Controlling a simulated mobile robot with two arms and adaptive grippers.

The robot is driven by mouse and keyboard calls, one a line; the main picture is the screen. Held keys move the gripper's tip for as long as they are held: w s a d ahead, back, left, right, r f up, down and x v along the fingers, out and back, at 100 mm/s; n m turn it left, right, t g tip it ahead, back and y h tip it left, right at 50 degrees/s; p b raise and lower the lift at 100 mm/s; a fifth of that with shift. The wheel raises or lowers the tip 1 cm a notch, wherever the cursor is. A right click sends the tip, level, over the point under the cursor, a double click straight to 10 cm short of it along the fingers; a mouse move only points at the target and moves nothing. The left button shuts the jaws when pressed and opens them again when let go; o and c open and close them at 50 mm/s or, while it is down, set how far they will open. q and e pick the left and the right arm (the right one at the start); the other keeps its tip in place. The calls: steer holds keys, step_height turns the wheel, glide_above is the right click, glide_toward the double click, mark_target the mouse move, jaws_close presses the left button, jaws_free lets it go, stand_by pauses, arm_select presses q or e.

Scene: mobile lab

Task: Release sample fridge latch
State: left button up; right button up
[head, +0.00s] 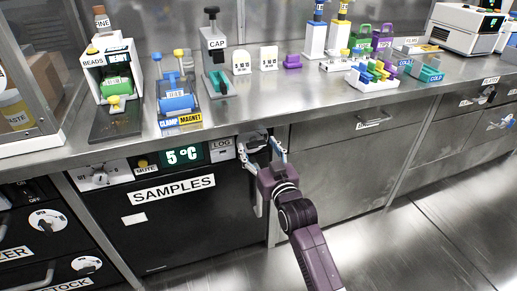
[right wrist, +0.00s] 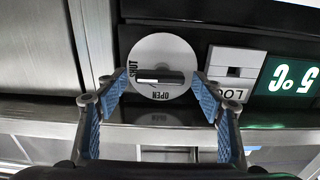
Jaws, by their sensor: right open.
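The sample fridge (head: 165,225) is a dark front panel labelled SAMPLES under the counter. Its latch (head: 251,136) is a round plate at the fridge's top right corner, partly hidden by my right gripper (head: 263,152). In the right wrist view the latch plate (right wrist: 163,50) is pale, marked SHUT at the left and OPEN below. Its bar handle (right wrist: 160,77) lies horizontal, with one end toward SHUT. In that view my right gripper (right wrist: 155,92) is open, its blue-padded fingers apart on either side of the handle. My left gripper is not in view.
A green 5 °C display (head: 185,154) and a LOG panel (head: 221,149) sit left of the latch. A MUTE button (head: 142,163) is further left. The counter edge overhangs above. A steel drawer front (head: 345,175) lies to the right.

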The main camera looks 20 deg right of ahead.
steer(key=c, duration=1.2)
steer(key=shift+o, duration=0.2)
